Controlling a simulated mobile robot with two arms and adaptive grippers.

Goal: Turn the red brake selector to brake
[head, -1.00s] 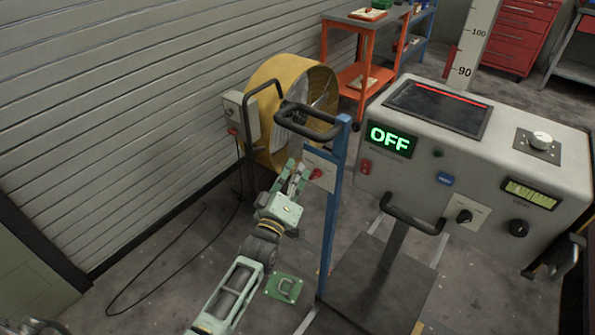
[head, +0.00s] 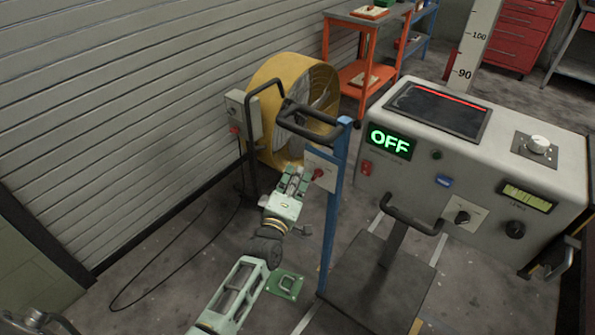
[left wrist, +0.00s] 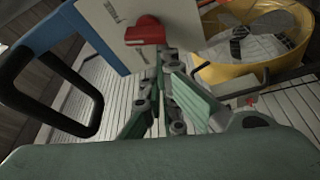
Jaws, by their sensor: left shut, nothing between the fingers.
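The red brake selector (head: 318,173) is a small red knob on a pale plate (head: 321,160) fixed to the blue post (head: 336,205). It shows large at the top of the left wrist view (left wrist: 146,30), above the fingertips. My left gripper (head: 296,174) is shut and empty, just left of the selector in the head view. In the left wrist view its fingertips (left wrist: 163,56) are close below the knob; I cannot tell whether they touch it. My right gripper is not in view.
A black looped handle (head: 308,125) tops the blue post. A yellow fan (head: 262,82) and a grey box (head: 243,116) stand behind. The grey console (head: 400,165), its display (head: 390,141) reading OFF, stands to the right. A cable lies on the floor at left.

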